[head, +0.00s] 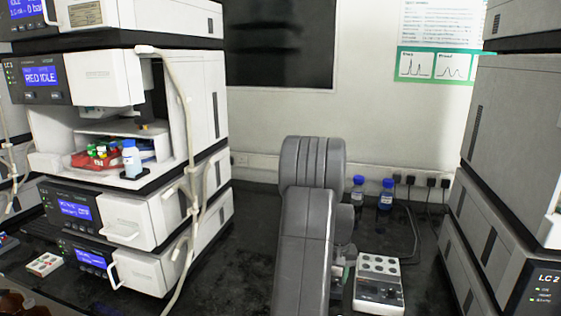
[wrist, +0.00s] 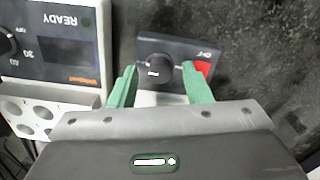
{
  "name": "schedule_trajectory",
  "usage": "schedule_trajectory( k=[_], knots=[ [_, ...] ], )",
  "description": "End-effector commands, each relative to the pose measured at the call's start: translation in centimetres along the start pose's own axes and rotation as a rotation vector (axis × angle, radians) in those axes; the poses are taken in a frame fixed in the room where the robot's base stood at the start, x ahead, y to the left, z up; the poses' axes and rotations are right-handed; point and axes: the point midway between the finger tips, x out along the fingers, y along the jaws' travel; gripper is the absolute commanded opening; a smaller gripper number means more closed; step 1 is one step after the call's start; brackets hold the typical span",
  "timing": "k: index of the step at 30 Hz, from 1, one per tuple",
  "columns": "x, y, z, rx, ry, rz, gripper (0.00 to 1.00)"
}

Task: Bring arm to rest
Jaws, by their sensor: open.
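My grey arm stands up in the middle of the head view and bends down toward the bench. My gripper (wrist: 159,80) shows in the wrist view with two green fingers spread apart and nothing held between them. A small dark device (wrist: 170,62) with a black knob and a red switch lies beyond and between the fingertips. I cannot tell whether the fingers touch it. In the head view, my arm hides most of the gripper and this device.
A white heater block (head: 379,284) with round wells is right of my arm; it shows at left in the wrist view (wrist: 50,60). Instrument stacks rise at left (head: 125,215) and right (head: 505,150). Two blue-capped bottles (head: 386,194) stand behind. Dark bench (head: 240,265) is clear left of my arm.

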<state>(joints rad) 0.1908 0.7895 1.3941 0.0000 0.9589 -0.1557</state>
Motion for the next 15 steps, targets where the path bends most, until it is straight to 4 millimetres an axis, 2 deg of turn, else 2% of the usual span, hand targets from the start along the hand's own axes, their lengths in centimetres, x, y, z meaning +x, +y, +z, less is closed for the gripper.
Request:
schedule_trajectory(
  k=[5,15],
  knots=[
    [-2.8,0.0,-0.1,-0.001,0.006,0.001,0.44],
    [-9.6,0.0,-0.1,-0.001,0.007,0.001,0.44]
  ],
)
